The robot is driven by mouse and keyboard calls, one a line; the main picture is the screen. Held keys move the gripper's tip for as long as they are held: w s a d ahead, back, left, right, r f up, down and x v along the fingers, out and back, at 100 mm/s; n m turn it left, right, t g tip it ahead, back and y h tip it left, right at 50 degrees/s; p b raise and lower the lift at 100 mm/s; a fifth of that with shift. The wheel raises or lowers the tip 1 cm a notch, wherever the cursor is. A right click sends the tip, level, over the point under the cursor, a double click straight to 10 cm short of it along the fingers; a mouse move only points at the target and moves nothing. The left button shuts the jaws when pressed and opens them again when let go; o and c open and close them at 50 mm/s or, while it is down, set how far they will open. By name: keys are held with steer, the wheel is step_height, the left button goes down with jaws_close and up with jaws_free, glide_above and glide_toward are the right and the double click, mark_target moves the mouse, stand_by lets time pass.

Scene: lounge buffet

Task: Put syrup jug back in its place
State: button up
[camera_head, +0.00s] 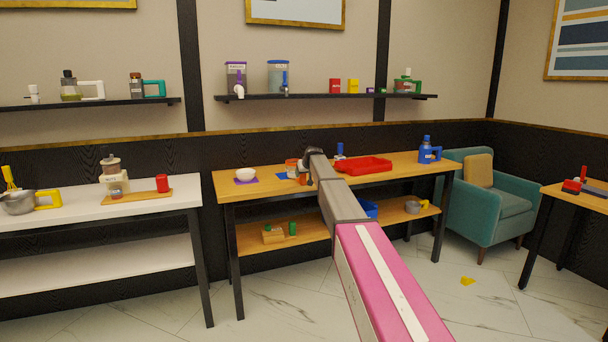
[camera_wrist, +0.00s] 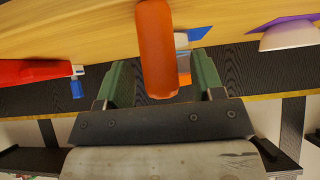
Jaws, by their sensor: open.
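My gripper (camera_wrist: 163,76) is open in the wrist view, with its two green fingers apart. A thick orange upright piece (camera_wrist: 157,45), like a handle, stands between the fingers, with a gap on each side. In the head view, my gripper is at the wooden table, beside an orange and white container (camera_head: 291,168), and my arm hides part of this spot. The orange piece seems to belong to that container. No label shows, so I cannot tell for sure that it is the syrup jug.
A white bowl on a purple mat (camera_head: 246,181) stands left on the wooden table (camera_head: 228,193). A red tray (camera_head: 362,166) and a blue jug (camera_head: 429,151) stand to the right. The wall shelf (camera_head: 320,97) holds dispensers, small boxes and a green-handled jug (camera_head: 407,84).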

steer(key=v, duration=1.2)
steer(key=s+d+f+m+g+h, duration=0.15)
steer(key=s+f+g, duration=0.25)
steer(key=s+f, duration=2.1)
steer(key=s+f+g, duration=0.1)
steer(key=s+f, duration=0.3)
steer(key=s, duration=0.6)
steer(key=s+d+f+m+g, duration=0.1)
steer(key=s+f, duration=0.4)
steer(key=s, duration=0.5)
steer(key=s+d+f+g+h, duration=0.1)
steer(key=s+f, duration=0.3)
steer(key=s, duration=0.5)
steer(key=shift+s+f+m+g, duration=0.2)
steer(key=shift+s+m+g, duration=0.2)
steer(key=shift+g, duration=0.5)
